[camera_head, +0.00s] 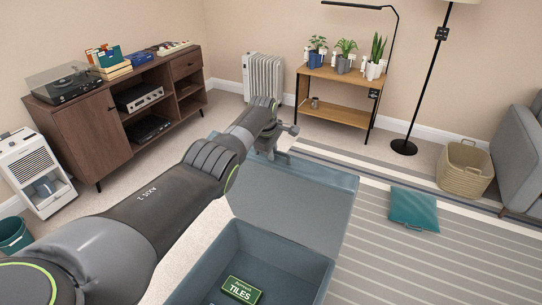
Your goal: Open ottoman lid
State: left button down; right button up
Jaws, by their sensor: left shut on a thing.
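The ottoman (285,237) is a blue-grey box at the bottom centre. Its lid (305,197) is swung up and back beyond the box, so the inside shows. A small green box marked TILES (241,290) lies on the ottoman's floor. My left arm reaches in from the left, and my left gripper (271,152) is shut on the lid at its far edge, near the left corner. The arm's wrist partly hides the fingertips. My right gripper is not in view.
A dark wood cabinet (85,140) with a turntable stands at the left. A plant stand (335,116), a radiator (262,77) and a floor lamp (404,146) stand along the back. A teal cushion (414,207) lies on the striped rug, near a wicker basket (464,170).

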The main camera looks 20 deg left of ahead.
pick_arm(q)
jog(key=shift+w, duration=0.1)
jog(key=c, duration=1.6)
grip_release()
jog(key=shift+o, duration=0.2)
jog(key=shift+p+v, duration=1.15)
jog(key=shift+v, duration=0.55)
jog(key=b+v, duration=0.1)
jog(key=v, duration=1.3)
jog(key=shift+b, duration=0.35)
